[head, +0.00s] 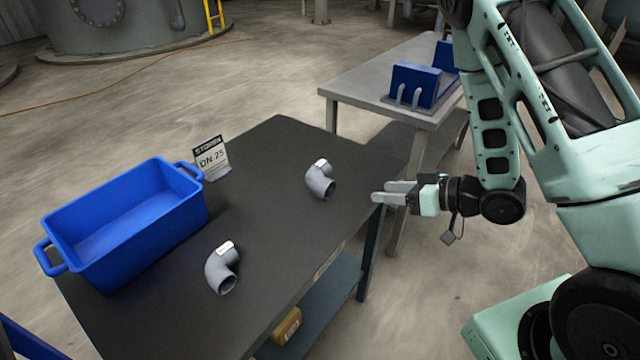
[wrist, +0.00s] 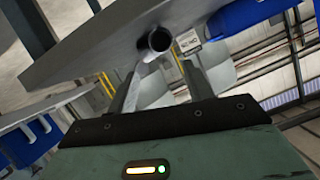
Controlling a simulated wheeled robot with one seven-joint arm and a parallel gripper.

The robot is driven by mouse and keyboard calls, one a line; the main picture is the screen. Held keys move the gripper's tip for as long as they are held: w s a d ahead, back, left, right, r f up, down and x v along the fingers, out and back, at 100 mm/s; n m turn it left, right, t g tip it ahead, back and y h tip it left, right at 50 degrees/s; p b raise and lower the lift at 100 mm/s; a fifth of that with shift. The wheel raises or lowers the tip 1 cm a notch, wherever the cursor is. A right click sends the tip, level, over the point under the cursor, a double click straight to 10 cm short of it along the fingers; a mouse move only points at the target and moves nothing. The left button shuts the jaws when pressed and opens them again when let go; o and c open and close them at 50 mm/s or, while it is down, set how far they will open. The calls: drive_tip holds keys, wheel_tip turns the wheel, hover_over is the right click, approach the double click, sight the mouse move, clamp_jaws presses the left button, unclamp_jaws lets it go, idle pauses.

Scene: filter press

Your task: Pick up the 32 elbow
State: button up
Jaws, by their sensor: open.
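Two grey pipe elbows, each with a white label, lie on the dark table (head: 270,165). One elbow (head: 319,181) is near the table's right edge; the other elbow (head: 221,270) is nearer the front. The labels are too small to read, so I cannot tell which is the 32. My gripper (head: 378,192) is open and empty at the table's right edge, to the right of the farther elbow and apart from it. In the wrist view, the open end of an elbow (wrist: 159,40) shows beyond and between the fingers (wrist: 160,85).
A blue bin (head: 125,220) stands at the table's left. A grey side table (head: 375,75) with a blue holder (head: 415,85) is at the back right. The table between the elbows is clear.

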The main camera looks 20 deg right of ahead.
drive_tip(key=b, duration=0.1)
approach(331, 189)
drive_tip(key=x, duration=0.4)
drive_tip(key=shift+f, duration=0.1)
drive_tip(key=shift+x, duration=3.2)
drive_tip(key=c, duration=0.7)
